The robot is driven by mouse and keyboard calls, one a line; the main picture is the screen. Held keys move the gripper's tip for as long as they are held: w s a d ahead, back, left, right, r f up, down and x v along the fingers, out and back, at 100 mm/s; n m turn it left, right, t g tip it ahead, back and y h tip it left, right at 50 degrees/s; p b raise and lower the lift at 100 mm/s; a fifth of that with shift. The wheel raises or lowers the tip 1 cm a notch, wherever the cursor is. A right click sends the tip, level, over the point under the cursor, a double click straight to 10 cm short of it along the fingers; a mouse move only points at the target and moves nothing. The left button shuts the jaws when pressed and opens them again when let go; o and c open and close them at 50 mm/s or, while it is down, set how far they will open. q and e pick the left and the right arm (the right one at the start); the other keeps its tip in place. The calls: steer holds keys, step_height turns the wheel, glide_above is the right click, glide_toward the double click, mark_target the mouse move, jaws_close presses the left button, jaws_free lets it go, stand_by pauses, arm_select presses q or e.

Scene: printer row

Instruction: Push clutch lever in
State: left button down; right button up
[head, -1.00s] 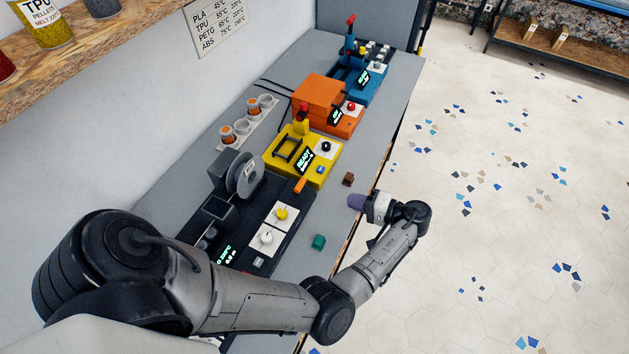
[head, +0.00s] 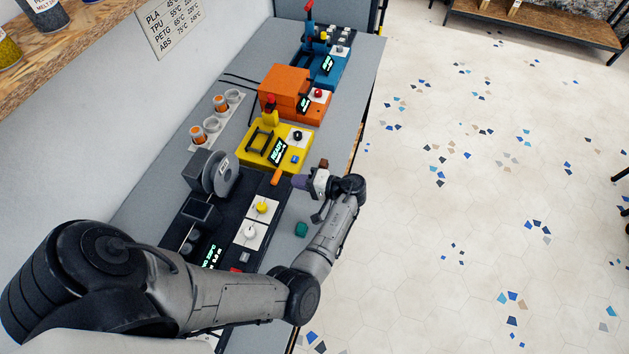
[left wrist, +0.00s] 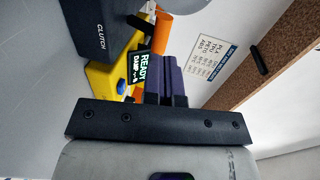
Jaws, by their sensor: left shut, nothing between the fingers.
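The clutch lever (head: 277,177) has an orange handle and stands at the far end of the black machine (head: 214,238). In the left wrist view, the dark block lettered CLUTCH (left wrist: 101,42) fills the upper left. An orange bar (left wrist: 166,25) beside it looks like the lever handle. My left gripper (head: 297,181) has its purple fingers together and empty, just right of the handle. A small gap seems to show between them, but contact is hard to judge. The shut fingers also show in the left wrist view (left wrist: 172,76). My right gripper is out of view.
A yellow machine (head: 262,135) with a READY screen stands just beyond the lever. Orange (head: 284,88) and blue (head: 327,72) machines stand farther back. A teal block (head: 301,229) lies on the bench near my forearm. A brown block (head: 323,163) lies close behind my gripper.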

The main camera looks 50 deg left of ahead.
mark_target(279, 177)
arm_select(q)
steer(key=shift+p+x, duration=0.4)
steer(key=shift+x, duration=1.75)
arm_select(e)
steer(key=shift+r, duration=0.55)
arm_select(q)
steer(key=shift+r, duration=0.1)
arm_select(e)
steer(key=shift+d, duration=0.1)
